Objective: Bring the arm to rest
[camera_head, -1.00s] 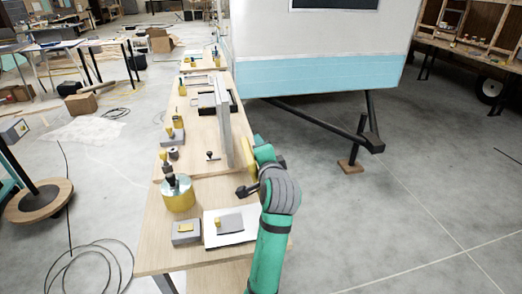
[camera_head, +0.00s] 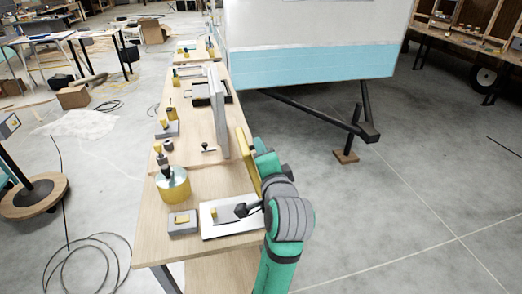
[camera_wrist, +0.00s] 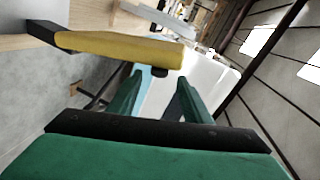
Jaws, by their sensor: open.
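My green arm (camera_head: 278,268) reaches up from the bottom of the head view, bent at a grey joint, beside the right edge of the workbench. In the wrist view my gripper (camera_wrist: 160,90) is open, its two green fingers apart with nothing between them. A yellow bar-like piece (camera_head: 243,160) stands close to the left of the hand in the head view. It also shows in the wrist view (camera_wrist: 120,46), with a dark end, above the fingers. I cannot tell whether it touches the hand. The fingertips are not clear in the head view.
The long wooden bench (camera_head: 148,245) holds a yellow cylinder (camera_head: 173,188), a small grey box (camera_head: 183,226), a white plate (camera_head: 235,228) and an upright grey panel (camera_head: 218,112). The camper (camera_head: 310,65) and its hitch (camera_head: 368,132) are beyond. Floor to the right is open.

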